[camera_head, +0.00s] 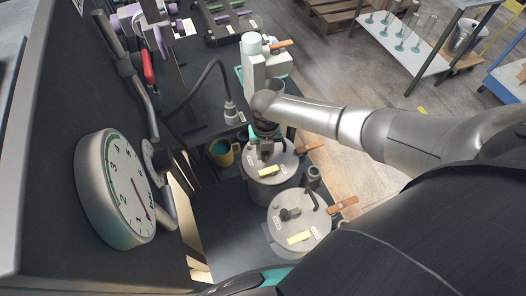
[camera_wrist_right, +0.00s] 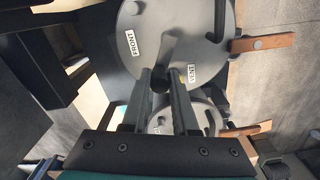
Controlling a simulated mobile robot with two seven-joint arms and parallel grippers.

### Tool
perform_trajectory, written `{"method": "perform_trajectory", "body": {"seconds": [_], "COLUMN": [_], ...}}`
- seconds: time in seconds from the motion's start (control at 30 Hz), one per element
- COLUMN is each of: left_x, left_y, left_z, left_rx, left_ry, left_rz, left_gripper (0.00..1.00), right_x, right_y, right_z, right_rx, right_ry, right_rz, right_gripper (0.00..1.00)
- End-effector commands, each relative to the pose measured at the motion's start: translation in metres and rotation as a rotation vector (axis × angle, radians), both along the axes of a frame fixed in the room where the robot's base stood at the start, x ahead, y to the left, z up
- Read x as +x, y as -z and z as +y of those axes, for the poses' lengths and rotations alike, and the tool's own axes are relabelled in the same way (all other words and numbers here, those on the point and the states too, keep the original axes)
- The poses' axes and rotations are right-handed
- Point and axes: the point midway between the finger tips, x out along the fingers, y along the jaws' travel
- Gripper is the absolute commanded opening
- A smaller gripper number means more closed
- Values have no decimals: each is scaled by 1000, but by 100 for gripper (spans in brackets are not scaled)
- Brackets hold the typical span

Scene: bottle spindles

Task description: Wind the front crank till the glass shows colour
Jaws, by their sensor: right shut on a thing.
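Two round grey drums with flat lids stand one behind the other in the head view, the farther drum (camera_head: 262,180) and the nearer drum (camera_head: 283,225). My right gripper (camera_head: 265,146) is over the farther drum's lid. In the right wrist view, its fingers (camera_wrist_right: 160,88) are shut around a dark crank knob (camera_wrist_right: 160,85), in front of a lid with a FRONT label (camera_wrist_right: 131,42). The nearer drum has a dark crank (camera_head: 290,213) and a short upright pipe (camera_head: 314,172). I cannot make out any colour in a glass. My left gripper is not in view.
A round dial gauge (camera_head: 118,188) stands at the left. A yellow and teal mug (camera_head: 221,153) sits left of the farther drum. A white machine (camera_head: 263,65) stands behind my gripper. Wooden handles (camera_head: 343,206) stick out right of the drums.

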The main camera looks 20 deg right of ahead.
Motion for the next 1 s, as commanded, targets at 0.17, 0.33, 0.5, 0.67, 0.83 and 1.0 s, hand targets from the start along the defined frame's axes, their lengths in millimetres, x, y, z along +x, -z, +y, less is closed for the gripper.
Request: {"method": "perform_trajectory", "body": {"seconds": [0.17,0.33,0.5,0.67,0.83,1.0], "left_x": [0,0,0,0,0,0], "left_y": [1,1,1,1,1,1], "left_z": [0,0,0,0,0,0], "left_rx": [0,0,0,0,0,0], "left_ry": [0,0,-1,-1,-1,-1], "left_rz": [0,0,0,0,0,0], "left_gripper": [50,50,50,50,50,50], "right_x": [-1,-1,-1,-1,-1,-1], "right_y": [0,0,0,0,0,0], "right_z": [-1,-1,-1,-1,-1,-1], "right_rx": [1,1,1,1,1,0], "right_ry": [-35,-43,-43,-42,-42,-41], "right_rz": [0,0,0,0,0,0], "right_gripper": [0,0,0,33,52,57]}}
